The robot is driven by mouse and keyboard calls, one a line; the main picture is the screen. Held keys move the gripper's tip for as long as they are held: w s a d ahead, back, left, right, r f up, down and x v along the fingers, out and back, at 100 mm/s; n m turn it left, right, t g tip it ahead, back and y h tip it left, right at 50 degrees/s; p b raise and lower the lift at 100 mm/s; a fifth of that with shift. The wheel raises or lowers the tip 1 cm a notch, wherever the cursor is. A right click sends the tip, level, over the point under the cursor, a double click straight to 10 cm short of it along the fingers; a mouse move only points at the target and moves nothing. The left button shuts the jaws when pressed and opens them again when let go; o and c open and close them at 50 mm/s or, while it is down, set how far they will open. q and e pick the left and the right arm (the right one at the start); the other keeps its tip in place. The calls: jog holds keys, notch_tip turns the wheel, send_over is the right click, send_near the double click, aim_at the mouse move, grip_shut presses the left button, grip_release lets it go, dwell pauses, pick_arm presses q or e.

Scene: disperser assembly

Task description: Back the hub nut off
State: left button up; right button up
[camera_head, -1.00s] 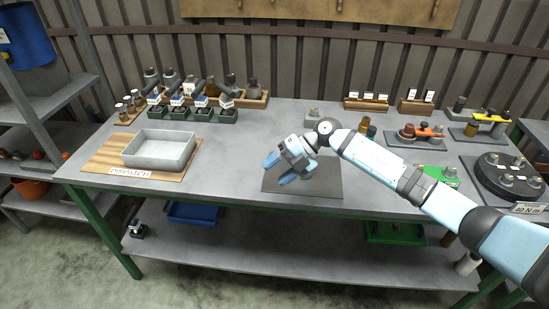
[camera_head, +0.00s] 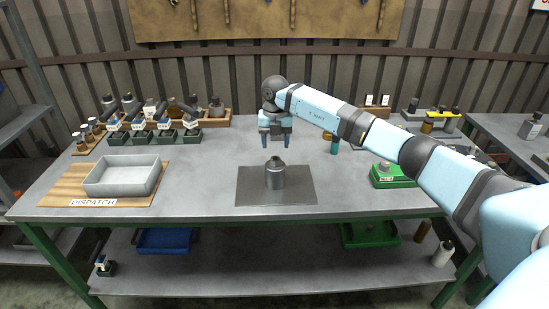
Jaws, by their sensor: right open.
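My left gripper is not in view.
A grey tray (camera_head: 122,190) stands on the wooden DISPATCH board (camera_head: 180,172) at left. Small units and bottles (camera_head: 215,107) line the back left. A green scale-like box (camera_head: 391,181) stands at right, partly near my arm. The bench between tray and mat is clear.

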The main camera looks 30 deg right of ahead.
aim_at(275, 158)
notch_tip(275, 158, down, 6)
jog(key=shift+f, duration=0.15)
jog(key=shift+c, duration=0.2)
jog(key=c, duration=0.9)
